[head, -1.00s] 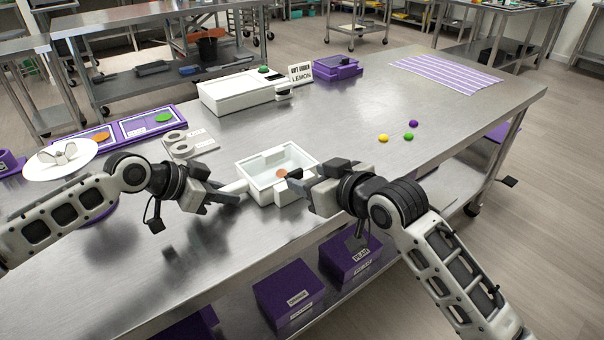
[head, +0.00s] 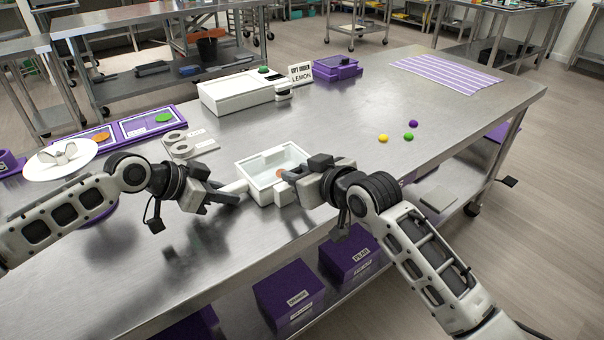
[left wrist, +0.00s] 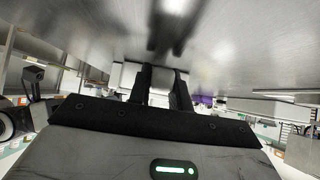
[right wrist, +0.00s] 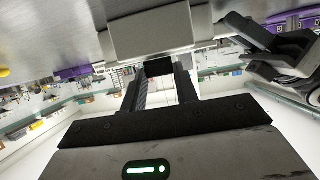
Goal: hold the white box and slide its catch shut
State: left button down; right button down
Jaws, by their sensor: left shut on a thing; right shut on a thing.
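The white box (head: 262,163) is an open-topped tub near the front edge of the steel table, with an orange disc (head: 281,174) inside. My left gripper (head: 229,193) is shut on the white handle (head: 236,186) on the box's left side; in the left wrist view a pale piece shows between its fingers (left wrist: 161,90). My right gripper (head: 291,174) is at the box's right side. In the right wrist view its fingers are shut on a small black piece (right wrist: 158,67), seemingly the catch, against the white box (right wrist: 150,32). The catch's position along its slide is hidden.
Yellow (head: 383,138), green (head: 408,137) and purple (head: 413,124) candies lie to the right. Behind are a white machine (head: 236,92), a lemon sign (head: 301,74) and a purple tray (head: 140,127). A grey holder (head: 190,145) sits left of the box. The right-hand tabletop is mostly clear.

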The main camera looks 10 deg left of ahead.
jog(key=shift+w+a, duration=0.55)
jog(key=shift+a, duration=0.05)
pick_arm(q)
jog(key=shift+d, duration=0.1)
pick_arm(e)
jog(key=c, duration=1)
grip_release()
jog(key=shift+c, duration=0.2)
jog(key=shift+d, duration=0.1)
jog(key=v, duration=1.2)
